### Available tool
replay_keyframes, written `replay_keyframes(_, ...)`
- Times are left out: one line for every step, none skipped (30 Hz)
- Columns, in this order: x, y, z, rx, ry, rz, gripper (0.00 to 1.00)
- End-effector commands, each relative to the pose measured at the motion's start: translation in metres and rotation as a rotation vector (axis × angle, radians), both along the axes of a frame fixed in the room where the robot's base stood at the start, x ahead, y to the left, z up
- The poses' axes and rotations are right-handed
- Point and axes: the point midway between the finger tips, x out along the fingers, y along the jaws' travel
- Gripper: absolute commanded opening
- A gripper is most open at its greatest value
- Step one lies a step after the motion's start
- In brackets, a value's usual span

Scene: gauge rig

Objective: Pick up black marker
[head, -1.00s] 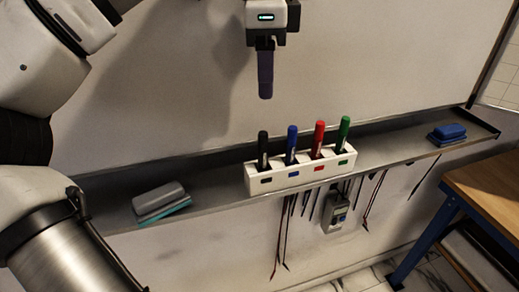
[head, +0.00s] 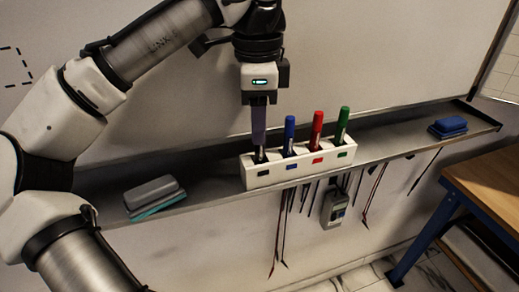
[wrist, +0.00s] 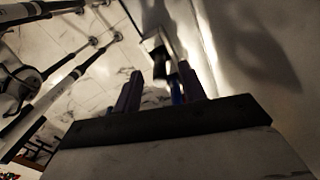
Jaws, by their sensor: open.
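The black marker (head: 260,156) stands in the leftmost slot of the white marker holder (head: 258,180). Only its lower part shows in the head view; my gripper hides its cap. My gripper (head: 259,142) is open and points down, its purple fingers overlapping the marker's upper part. From the head view I cannot tell whether the marker is between them. In the wrist view both fingers (wrist: 160,74) show apart, with dark and blue shapes between or behind them.
Blue (head: 289,134), red (head: 317,130) and green (head: 341,126) markers stand to the right in the same holder. A grey eraser (head: 152,192) lies left on the tray (head: 212,184), a blue eraser (head: 448,127) at the right. Cables and a small device (head: 334,208) hang below.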

Motion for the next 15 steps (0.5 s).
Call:
replay_keyframes(-0.001,-0.002,-0.007,-0.002,0.002,-0.003,0.41)
replay_keyframes(-0.001,-0.003,-0.011,-0.002,0.002,-0.004,0.41)
replay_keyframes(-0.001,-0.003,-0.016,-0.002,0.002,-0.002,0.41)
replay_keyframes(-0.001,-0.003,-0.02,-0.001,0.002,0.0,0.41)
replay_keyframes(-0.001,-0.003,-0.024,0.0,0.001,0.0,0.41)
replay_keyframes(-0.001,-0.003,-0.028,0.0,0.001,0.0,0.41)
replay_keyframes(-0.001,-0.003,-0.03,0.0,0.001,0.0,0.41)
replay_keyframes(-0.001,-0.003,-0.032,0.0,0.001,0.0,0.41)
replay_keyframes(-0.001,-0.003,-0.034,0.001,0.0,-0.001,0.41)
replay_keyframes(-0.001,-0.003,-0.034,0.001,0.0,-0.001,0.41)
replay_keyframes(-0.001,-0.003,-0.035,0.001,0.0,0.0,0.41)
replay_keyframes(-0.001,-0.003,-0.035,0.001,0.0,0.0,0.41)
replay_keyframes(-0.001,-0.003,-0.034,0.001,0.0,0.0,0.41)
replay_keyframes(-0.001,-0.003,-0.034,0.001,0.0,0.0,0.41)
replay_keyframes(-0.001,-0.003,-0.034,0.001,0.0,0.0,0.41)
